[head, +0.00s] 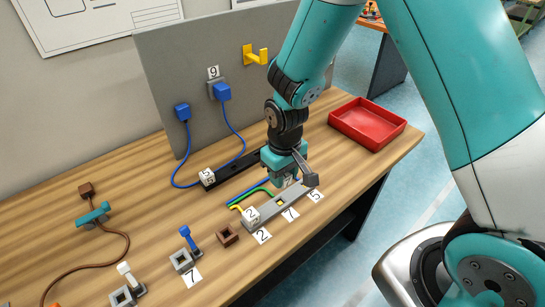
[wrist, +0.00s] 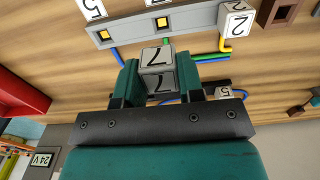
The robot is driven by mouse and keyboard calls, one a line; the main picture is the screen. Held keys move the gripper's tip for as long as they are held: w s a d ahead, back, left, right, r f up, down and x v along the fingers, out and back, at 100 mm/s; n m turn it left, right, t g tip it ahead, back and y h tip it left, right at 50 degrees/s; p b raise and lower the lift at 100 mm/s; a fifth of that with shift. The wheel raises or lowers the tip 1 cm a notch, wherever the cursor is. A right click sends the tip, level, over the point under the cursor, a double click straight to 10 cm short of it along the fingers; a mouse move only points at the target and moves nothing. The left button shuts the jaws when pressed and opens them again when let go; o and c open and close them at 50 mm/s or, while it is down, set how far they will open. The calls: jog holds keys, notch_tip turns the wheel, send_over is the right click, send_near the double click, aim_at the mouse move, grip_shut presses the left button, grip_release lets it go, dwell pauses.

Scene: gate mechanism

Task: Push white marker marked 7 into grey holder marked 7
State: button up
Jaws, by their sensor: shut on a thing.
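My gripper (wrist: 157,82) is shut on the white marker marked 7 (wrist: 156,57), with one teal finger on each side of it. In the head view my gripper (head: 286,178) is just behind the grey holder (head: 272,210), and the marker is mostly hidden. The grey holder also shows in the wrist view (wrist: 133,27). Its middle slot (wrist: 162,22), by the label 7 (head: 290,214), is empty with a yellow inside. The held marker appears apart from this slot, on the wire side; its height above the table is unclear.
A white marker marked 2 (head: 251,214) sits in the holder's left slot. The slot by label 5 (head: 315,196) looks empty. A black rail (head: 230,170) with a white cube marked 5 (head: 207,177) lies behind. A red tray (head: 367,120) is at right.

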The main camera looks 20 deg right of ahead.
jog(key=shift+w+a, duration=0.15)
jog(key=shift+w, duration=0.1)
jog(key=shift+f+b, duration=0.55)
jog(key=shift+b, duration=0.05)
jog(key=shift+s+f+b, duration=0.1)
jog(key=shift+f+b, duration=2.1)
jog(key=shift+f, duration=0.65)
jog(key=shift+r, duration=0.1)
jog(key=shift+r+p, duration=0.25)
jog(key=shift+p, duration=0.1)
jog(key=shift+f+b, duration=0.65)
jog(key=shift+f, duration=0.35)
jog(key=o, duration=1)
jog(key=shift+o, duration=0.2)
